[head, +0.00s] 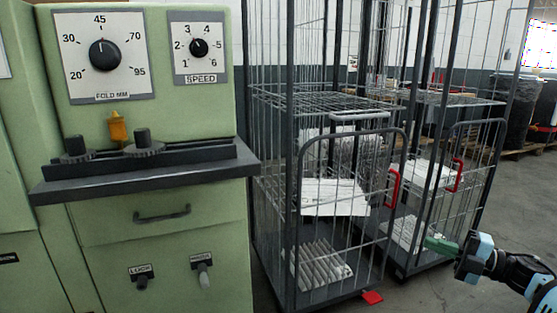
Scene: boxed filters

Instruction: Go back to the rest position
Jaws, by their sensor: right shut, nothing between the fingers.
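My right gripper (441,245) is at the lower right of the head view, its arm coming in from the right edge. Its green fingers are shut and hold nothing. It points left, in front of the lower part of the right wire cage trolley (492,165). I cannot tell whether it touches the trolley, but no contact shows. My left gripper is not in view. Pale filters or boxes lie in the left wire cage trolley, on its middle level (335,197) and at its bottom (318,268).
A green machine (165,240) with dials and a dark ledge (150,172) fills the left side. The left cage trolley (296,215) stands close beside it, with a red pedal (372,298) at floor level. Grey floor is open at the right. Dark wrapped stacks (513,105) stand behind.

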